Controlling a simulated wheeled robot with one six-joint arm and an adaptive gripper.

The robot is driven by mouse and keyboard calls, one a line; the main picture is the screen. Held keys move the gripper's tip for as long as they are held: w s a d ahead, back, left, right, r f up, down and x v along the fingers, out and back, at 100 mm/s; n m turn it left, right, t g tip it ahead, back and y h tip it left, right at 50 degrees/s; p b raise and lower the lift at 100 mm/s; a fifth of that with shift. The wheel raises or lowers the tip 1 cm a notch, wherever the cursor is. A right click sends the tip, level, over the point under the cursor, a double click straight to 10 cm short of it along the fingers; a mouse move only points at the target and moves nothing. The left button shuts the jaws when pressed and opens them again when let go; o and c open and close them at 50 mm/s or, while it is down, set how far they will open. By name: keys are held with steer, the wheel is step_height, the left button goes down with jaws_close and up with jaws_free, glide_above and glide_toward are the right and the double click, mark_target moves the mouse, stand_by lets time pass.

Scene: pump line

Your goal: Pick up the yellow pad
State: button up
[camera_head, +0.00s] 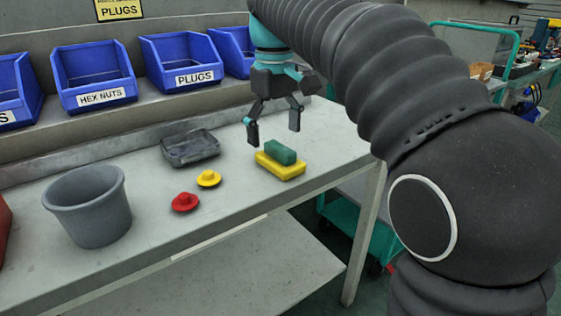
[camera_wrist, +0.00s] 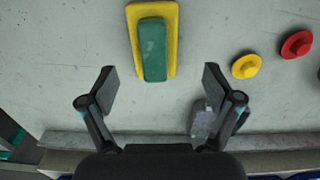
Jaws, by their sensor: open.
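The yellow pad (camera_head: 281,169) lies flat on the grey bench near its front right edge. A smaller green block (camera_head: 280,152) lies on top of it and covers most of its upper face. In the wrist view the yellow pad (camera_wrist: 173,35) shows as a rim around the green block (camera_wrist: 153,50). My gripper (camera_head: 273,133) is open and empty, above the bench and behind the pad. In the wrist view its two fingers (camera_wrist: 158,88) stand apart, with the pad and block beyond the fingertips.
A yellow plug (camera_head: 208,179) and a red plug (camera_head: 185,202) lie left of the pad. A dark grey tray (camera_head: 190,150) and a grey bucket (camera_head: 90,208) stand further left. Blue bins (camera_head: 92,75) line the back ledge. Bare bench (camera_head: 235,150) lies between tray and pad.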

mark_target(280, 146)
steer(key=f, duration=0.2)
steer(key=d+f+b, duration=0.1)
steer(key=f, duration=0.1)
steer(key=shift+f, duration=0.6)
steer(key=c, duration=1.3)
